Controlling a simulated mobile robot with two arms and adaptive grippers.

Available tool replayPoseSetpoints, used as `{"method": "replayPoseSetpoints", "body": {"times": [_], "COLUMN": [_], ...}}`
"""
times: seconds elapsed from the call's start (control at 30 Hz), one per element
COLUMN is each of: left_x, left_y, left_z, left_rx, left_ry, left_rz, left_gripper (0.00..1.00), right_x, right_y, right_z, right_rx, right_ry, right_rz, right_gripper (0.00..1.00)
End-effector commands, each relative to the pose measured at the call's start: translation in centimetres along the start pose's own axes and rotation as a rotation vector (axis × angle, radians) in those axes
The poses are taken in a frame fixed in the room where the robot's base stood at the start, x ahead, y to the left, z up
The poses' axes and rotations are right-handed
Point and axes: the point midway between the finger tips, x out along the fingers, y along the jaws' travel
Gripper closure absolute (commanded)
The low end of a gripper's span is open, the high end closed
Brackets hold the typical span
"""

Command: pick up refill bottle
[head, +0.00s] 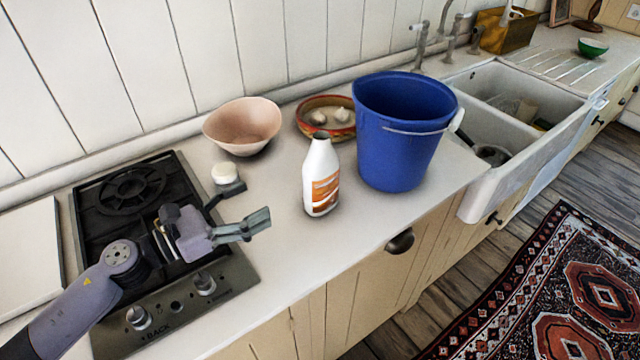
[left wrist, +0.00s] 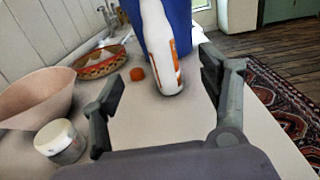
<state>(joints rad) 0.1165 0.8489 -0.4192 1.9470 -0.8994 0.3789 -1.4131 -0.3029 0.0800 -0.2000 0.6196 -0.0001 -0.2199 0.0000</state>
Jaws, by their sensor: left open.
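The refill bottle (head: 320,180) is white with an orange label and a dark top. It stands upright on the pale counter, just left of the blue bucket. My left gripper (head: 250,204) is open and empty, left of the bottle, with its fingers pointing toward it. In the left wrist view the bottle (left wrist: 158,40) stands ahead, between and beyond the open fingers (left wrist: 160,82); its top is cut off by the frame edge. The fingers do not touch it. My right gripper is not in view.
The blue bucket (head: 400,140) stands close behind the bottle. A pink bowl (head: 242,124), a white-topped jar (head: 226,174) and a patterned dish (head: 310,118) stand nearby. A small orange object (left wrist: 137,74) lies beside the bottle. The gas hob (head: 95,215) is under my left arm.

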Motion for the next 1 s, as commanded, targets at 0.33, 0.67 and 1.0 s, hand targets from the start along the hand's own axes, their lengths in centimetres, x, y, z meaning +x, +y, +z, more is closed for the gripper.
{"method": "replayPoseSetpoints", "body": {"times": [0.33,0.67,1.0], "left_x": [0.8,7.5,12.1], "left_y": [0.1,0.0,0.0], "left_z": [-2.7,-2.2,-2.8], "left_rx": [0.000,-0.001,-0.001], "left_ry": [-0.003,-0.003,-0.001], "left_rz": [0.001,-0.001,0.001], "left_gripper": [0.31,0.31,0.31], "right_x": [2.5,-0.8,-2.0], "right_y": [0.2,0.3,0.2], "right_z": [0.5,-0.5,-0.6], "right_rx": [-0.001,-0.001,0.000], "right_ry": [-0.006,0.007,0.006], "right_rz": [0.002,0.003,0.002], "right_gripper": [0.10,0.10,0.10]}}
